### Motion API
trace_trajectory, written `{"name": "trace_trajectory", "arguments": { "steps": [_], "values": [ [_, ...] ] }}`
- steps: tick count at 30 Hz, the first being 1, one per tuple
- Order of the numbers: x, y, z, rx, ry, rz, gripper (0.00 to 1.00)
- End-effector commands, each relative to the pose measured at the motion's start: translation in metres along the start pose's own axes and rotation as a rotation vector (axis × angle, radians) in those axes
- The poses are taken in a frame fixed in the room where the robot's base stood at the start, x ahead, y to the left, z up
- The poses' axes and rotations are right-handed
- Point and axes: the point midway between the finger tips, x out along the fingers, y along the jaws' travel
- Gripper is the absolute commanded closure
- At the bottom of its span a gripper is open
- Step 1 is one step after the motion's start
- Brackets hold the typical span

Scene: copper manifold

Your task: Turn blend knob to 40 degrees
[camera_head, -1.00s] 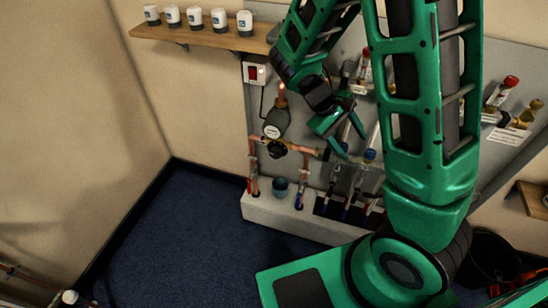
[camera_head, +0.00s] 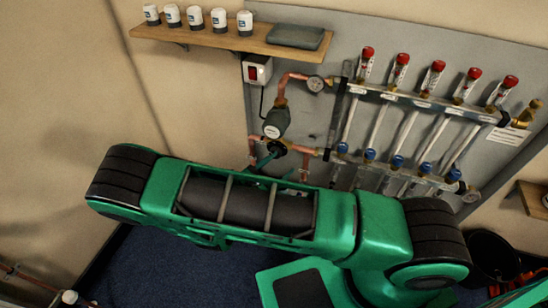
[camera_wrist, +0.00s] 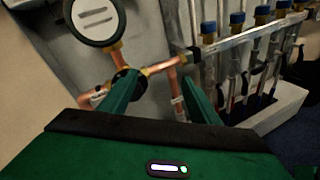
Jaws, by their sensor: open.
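The blend knob appears to be the dark round part (camera_head: 277,148) on the copper pipework, below the grey-green pump (camera_head: 277,123). In the wrist view the dark knob (camera_wrist: 127,76) shows just beyond the tip of my left finger, partly hidden by it. My gripper (camera_wrist: 161,82) is open, with its two green fingers spread apart and nothing held between them. A copper pipe shows in the gap. In the head view my gripper is mostly hidden behind my arm; a green finger shows close below the knob. I cannot tell whether it touches. The knob's angle marking is not readable.
The manifold bars (camera_head: 425,103) with red-capped and blue-capped valves stand to the right. A wooden shelf (camera_head: 200,33) holds several white pots and a grey case.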

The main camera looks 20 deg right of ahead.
Motion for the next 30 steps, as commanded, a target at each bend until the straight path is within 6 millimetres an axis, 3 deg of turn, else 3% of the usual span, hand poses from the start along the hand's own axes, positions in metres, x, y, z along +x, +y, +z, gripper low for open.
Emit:
{"name": "trace_trajectory", "arguments": {
  "steps": [1,6,14,20,30],
  "values": [
    [-0.008,0.001,-0.013,-0.051,-0.01,0.067,0.43],
    [-0.028,0.007,-0.042,-0.177,-0.04,0.239,0.43],
    [-0.04,0.011,-0.059,-0.253,-0.064,0.347,0.43],
    [-0.02,0.017,-0.059,-0.255,-0.066,0.346,0.43],
    [0.035,0.037,-0.057,-0.253,-0.065,0.345,0.43]
  ]
}}
